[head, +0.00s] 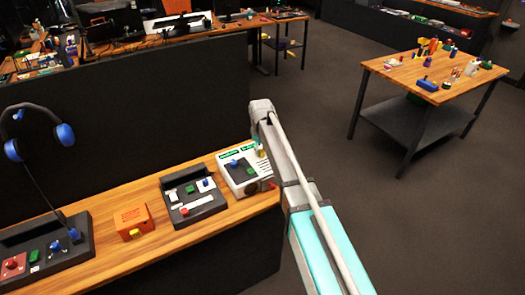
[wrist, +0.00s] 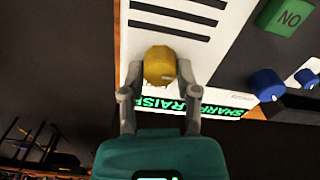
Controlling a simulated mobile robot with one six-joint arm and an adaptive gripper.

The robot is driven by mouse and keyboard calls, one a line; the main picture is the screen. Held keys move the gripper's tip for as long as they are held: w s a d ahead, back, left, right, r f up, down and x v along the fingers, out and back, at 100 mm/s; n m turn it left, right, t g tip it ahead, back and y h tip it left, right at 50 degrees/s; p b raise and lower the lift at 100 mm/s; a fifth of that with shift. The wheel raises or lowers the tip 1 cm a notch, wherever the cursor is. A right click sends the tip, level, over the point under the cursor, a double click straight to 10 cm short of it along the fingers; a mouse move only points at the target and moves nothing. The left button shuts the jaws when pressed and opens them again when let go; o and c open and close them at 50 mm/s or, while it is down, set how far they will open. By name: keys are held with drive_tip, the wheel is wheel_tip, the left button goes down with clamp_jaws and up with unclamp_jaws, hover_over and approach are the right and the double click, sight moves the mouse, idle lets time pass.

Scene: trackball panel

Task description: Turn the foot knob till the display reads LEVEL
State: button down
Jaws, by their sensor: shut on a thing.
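In the wrist view a round yellow knob (wrist: 159,62), which I take to be the foot knob, stands on a white panel. My gripper (wrist: 159,74) is shut on it, with one grey finger on each side. A display strip (wrist: 190,104) with green letters lies behind the fingers. Part of it seems to read RAISE; a finger covers some letters. I see no LEVEL on it. In the head view the white panel box (head: 238,172) sits at the right end of the wooden bench, below my arm. The gripper's hold is not clear there.
In the wrist view a green NO button (wrist: 288,14) and a blue knob (wrist: 266,84) are on the panel at right. In the head view a dark control panel (head: 193,203) and an orange box (head: 134,222) stand to the left. A side table (head: 398,70) is at upper right.

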drive_tip(key=shift+d, duration=0.15)
drive_tip(key=shift+w+m, duration=0.1)
drive_tip(key=shift+m, duration=0.3)
drive_tip(key=m, duration=1)
drive_tip(key=shift+w, duration=0.1)
idle(0.3)
